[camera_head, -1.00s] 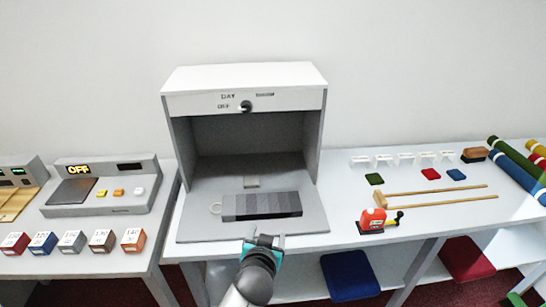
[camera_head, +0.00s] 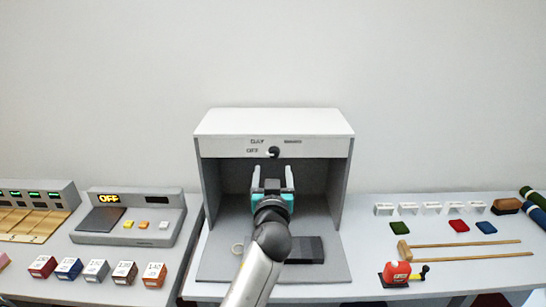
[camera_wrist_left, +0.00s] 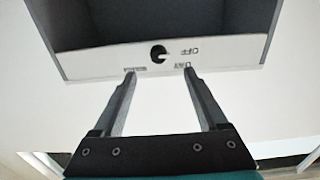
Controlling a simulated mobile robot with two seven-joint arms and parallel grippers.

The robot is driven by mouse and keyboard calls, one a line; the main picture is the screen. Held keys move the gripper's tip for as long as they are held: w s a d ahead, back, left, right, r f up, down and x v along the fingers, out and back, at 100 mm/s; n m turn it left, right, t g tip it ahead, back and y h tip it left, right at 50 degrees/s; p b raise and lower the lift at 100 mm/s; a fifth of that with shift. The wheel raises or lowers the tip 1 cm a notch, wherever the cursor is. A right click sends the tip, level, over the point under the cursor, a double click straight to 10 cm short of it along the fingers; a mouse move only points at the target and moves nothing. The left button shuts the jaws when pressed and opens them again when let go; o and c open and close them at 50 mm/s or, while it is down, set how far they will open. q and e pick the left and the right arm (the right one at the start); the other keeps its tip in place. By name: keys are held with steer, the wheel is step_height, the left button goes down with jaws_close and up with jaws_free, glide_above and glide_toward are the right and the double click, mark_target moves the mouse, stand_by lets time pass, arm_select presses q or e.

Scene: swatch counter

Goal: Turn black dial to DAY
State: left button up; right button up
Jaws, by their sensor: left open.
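The black dial (camera_head: 274,152) sits on the white front strip of the grey viewing booth (camera_head: 210,185). The labels DAY and OFF are to its left, and another small, blurred label is at its upper right. My left gripper (camera_head: 271,172) is open and empty in front of the booth, just below the dial in the head view. In the left wrist view the dial (camera_wrist_left: 159,54) shows upside down beyond the gap between the open fingertips (camera_wrist_left: 160,75), apart from them. I cannot read exactly where the dial's pointer aims. My right gripper is not in view.
A heating device with an OFF display (camera_head: 150,238) stands left. The air before the strip is free.

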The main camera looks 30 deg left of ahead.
mark_target(273, 155)
arm_select(q)
steer(key=shift+x, duration=4)
jaws_close()
